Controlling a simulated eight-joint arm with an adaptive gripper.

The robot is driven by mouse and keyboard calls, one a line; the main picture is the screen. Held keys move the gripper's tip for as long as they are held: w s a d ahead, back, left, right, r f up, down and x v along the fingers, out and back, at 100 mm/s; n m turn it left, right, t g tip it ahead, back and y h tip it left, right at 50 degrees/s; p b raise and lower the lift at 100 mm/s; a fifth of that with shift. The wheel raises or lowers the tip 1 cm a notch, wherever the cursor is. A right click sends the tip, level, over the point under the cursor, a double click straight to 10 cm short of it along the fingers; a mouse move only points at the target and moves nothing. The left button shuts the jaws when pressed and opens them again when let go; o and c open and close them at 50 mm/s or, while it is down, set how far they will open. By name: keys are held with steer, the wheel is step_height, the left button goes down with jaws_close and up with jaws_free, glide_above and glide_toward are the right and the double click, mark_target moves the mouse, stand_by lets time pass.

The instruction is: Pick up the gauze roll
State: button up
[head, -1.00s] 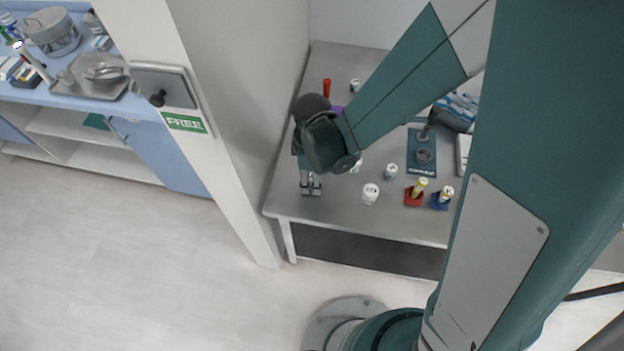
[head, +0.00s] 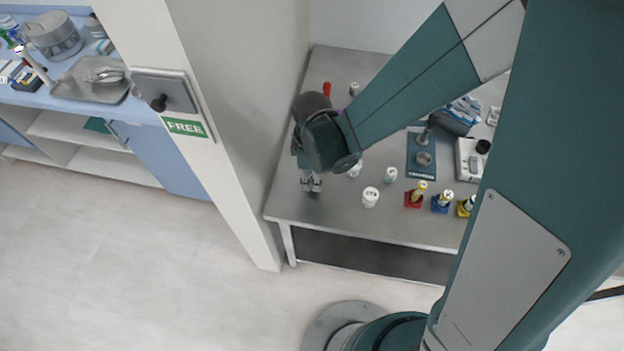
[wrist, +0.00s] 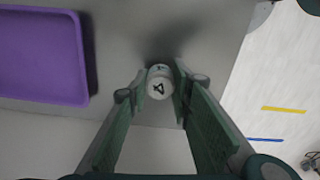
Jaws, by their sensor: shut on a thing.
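My gripper (wrist: 161,88) is shut on a small white round thing, which I take to be the gauze roll (wrist: 160,88). In the wrist view its pale round end has a dark mark, and it sits between the two green fingertips. A dark shadow lies on the grey tabletop beyond it. I cannot tell whether it touches the table. In the head view my gripper (head: 311,184) points down near the table's left front edge, and the held thing cannot be made out there.
The metal table (head: 400,222) holds white containers (head: 371,197), a red block (head: 414,198), a blue block (head: 440,204) and a dark teal stand (head: 421,160) to the right. A purple tray (wrist: 40,55) lies beside my gripper. A wall (head: 225,120) stands close on the left.

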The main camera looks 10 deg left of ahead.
steer(key=shift+r+p, duration=0.55)
steer(key=shift+r, duration=3.55)
steer(key=w+a+m, duration=0.1)
steer(key=w+a, duration=0.2)
steer(key=w, duration=1.9)
steer(key=shift+w+r, duration=0.25)
steer(key=shift+r, duration=0.1)
steer(key=shift+f, duration=0.1)
steer(key=shift+f+b, duration=0.35)
steer(key=shift+f, duration=2.7)
steer(key=shift+f, duration=1.9)
steer(key=shift+f+b, duration=0.15)
steer(key=shift+b, duration=0.2)
